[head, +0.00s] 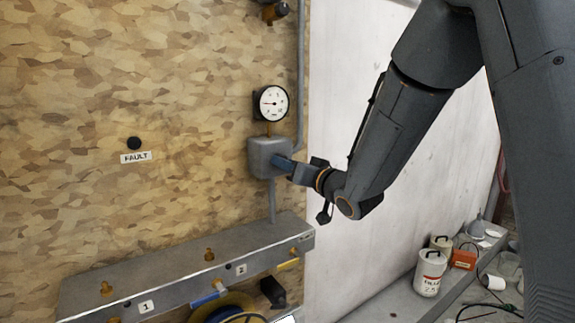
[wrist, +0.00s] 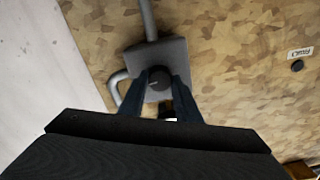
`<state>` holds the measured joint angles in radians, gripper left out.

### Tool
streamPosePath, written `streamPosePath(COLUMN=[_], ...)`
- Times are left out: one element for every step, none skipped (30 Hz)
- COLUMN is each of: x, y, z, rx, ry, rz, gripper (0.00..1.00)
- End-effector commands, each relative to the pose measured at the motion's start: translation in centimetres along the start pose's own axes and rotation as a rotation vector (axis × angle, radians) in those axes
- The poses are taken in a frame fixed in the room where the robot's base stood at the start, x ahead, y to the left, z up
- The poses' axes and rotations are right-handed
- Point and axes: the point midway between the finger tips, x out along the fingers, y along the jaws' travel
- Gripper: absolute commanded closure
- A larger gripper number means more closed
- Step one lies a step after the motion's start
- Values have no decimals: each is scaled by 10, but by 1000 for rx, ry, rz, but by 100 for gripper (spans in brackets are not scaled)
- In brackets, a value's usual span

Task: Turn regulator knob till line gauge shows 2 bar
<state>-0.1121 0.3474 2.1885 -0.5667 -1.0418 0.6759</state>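The line gauge (head: 270,103) is a round white dial with a black rim on the wooden wall. Its needle points about left; the numbers are too small to read surely. Below it is the grey regulator box (head: 258,150), which also shows in the wrist view (wrist: 178,52). The dark round regulator knob (wrist: 159,86) with a pale mark sits on the box's front; in the head view my gripper hides it. My gripper (head: 279,162) is at the box, its blue fingers on both sides of the knob. In the wrist view the knob fills the gap between the fingertips (wrist: 161,80).
A grey pipe (head: 301,75) runs up beside the gauge. A black button above a FAULT label (head: 136,157) is on the wall to the left. A grey manifold ledge (head: 190,264) with brass fittings juts out below. White canisters (head: 430,272) stand at lower right.

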Motion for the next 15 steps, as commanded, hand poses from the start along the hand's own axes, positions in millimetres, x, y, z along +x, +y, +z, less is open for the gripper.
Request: streamPosePath(x=[0,0,0,0,0,0,0,0,0,0,0,-1,-3,-5,-8], y=[0,0,0,0,0,0,0,0,0,0,0,0,0,0,0], z=[0,0,0,0,0,0,0,0,0,0,0,0,0,0,-1], rx=[0,-1,-1,-1,-1,-1,-1,-1,-1,-1,-1,-1,-1,-1,-2], ry=[1,1,1,1,1,1,1,0,0,0,0,1,1,1,2], rz=[0,0,0,0,0,0,0,0,0,0,0,0,0,0,0], gripper=[61,56,52,52,52,52,52,52,52,52,52,52,52,52,52])
